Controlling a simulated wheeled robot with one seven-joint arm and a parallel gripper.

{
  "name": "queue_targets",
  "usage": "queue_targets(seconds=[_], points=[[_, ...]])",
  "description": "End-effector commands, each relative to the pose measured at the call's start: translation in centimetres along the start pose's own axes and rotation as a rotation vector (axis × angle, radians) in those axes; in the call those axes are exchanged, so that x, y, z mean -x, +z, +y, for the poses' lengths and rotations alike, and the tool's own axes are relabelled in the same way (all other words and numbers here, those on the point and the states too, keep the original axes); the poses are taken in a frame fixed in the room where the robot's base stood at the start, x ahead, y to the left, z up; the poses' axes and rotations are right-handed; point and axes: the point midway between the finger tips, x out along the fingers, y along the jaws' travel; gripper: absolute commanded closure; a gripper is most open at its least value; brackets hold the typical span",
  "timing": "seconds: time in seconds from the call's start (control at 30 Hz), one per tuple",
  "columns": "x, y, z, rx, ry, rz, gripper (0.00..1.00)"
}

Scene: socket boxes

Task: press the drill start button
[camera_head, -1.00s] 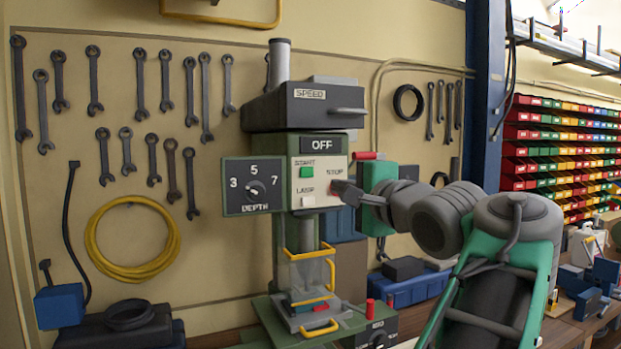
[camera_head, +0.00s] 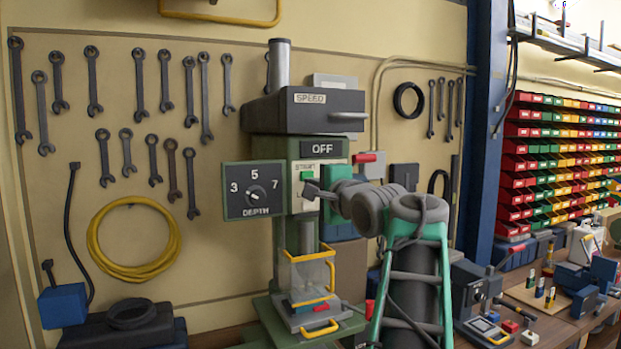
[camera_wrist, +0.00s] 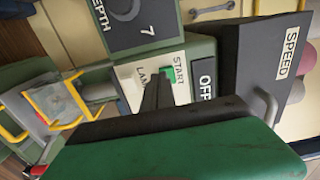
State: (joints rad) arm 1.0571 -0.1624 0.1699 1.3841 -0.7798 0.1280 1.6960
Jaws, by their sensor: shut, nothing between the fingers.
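The drill press stands against the wall, with a green START button (camera_head: 307,176) on its pale front panel (camera_head: 325,163). The display (camera_head: 323,149) above the panel reads OFF. My gripper (camera_head: 308,190) is shut and empty, its tips at the panel just below the button. In the wrist view the fingers (camera_wrist: 160,83) reach up to the green button (camera_wrist: 169,76), overlapping part of it. I cannot tell whether they touch it.
The depth dial plate (camera_head: 254,189) is left of the panel. The speed housing (camera_head: 305,109) with its handle juts out above. A clear guard with a yellow frame (camera_head: 307,272) is below. A red-tipped lever (camera_head: 364,158) sticks out at the right.

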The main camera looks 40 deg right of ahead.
Motion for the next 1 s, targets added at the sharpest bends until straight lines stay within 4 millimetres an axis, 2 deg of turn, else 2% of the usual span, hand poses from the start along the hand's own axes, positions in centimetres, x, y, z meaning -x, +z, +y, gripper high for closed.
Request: queue_targets(seconds=[0.13,0.47,0.67,1.0], points=[[-1.2,0.0,-0.1,0.0,0.0,0.0,1.0],[-1.4,0.0,0.0,0.0,0.0,0.001,1.0],[-3.2,0.0,-0.2,-0.001,0.001,-0.002,1.0],[-3.2,0.2,-0.1,0.0,-0.005,-0.003,1.0]])
